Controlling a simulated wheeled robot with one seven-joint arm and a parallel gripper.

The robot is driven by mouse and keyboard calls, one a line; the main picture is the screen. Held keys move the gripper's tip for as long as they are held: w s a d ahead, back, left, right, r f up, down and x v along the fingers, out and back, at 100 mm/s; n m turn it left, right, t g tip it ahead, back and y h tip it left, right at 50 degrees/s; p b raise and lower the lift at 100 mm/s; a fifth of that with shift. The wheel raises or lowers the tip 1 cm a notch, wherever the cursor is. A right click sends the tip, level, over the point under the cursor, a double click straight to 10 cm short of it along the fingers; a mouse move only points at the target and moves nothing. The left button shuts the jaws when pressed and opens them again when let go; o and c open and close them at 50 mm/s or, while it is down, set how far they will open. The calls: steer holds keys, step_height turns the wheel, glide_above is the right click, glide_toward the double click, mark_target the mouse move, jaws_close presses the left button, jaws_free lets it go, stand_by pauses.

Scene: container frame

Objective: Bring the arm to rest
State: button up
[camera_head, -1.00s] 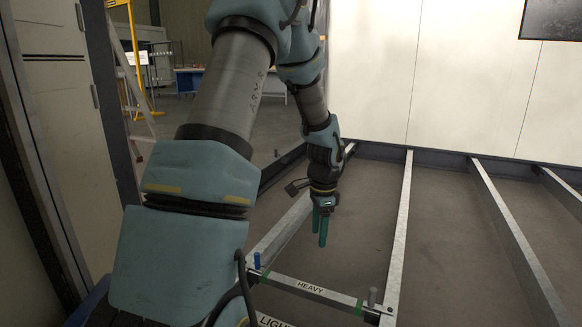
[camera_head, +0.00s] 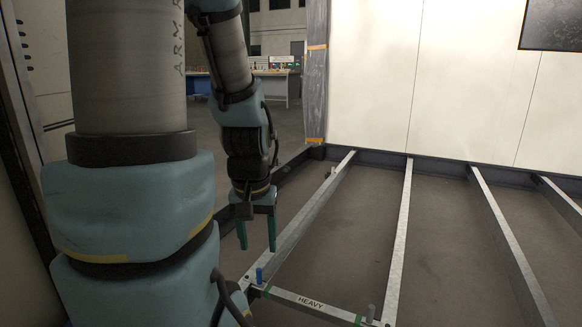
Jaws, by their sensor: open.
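My gripper (camera_head: 257,233) hangs fingers-down at the end of my arm, left of the middle of the head view. Its two green fingers are spread apart, with nothing between them. It appears over or beside the dark left edge of the metal floor frame; its exact height cannot be told. My arm's large blue and grey links fill the left side of the view and hide part of the floor and the frame's near left corner.
Metal beams (camera_head: 398,240) cross the floor. A crossbar marked HEAVY (camera_head: 325,306) lies at the front, with a blue peg (camera_head: 259,275) and a grey peg (camera_head: 371,312). A pale wall (camera_head: 440,85) stands behind. A blue workbench (camera_head: 272,86) stands far back.

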step_height(320, 180, up, 26)
steer(key=p, duration=2.4)
steer(key=shift+r, duration=0.2)
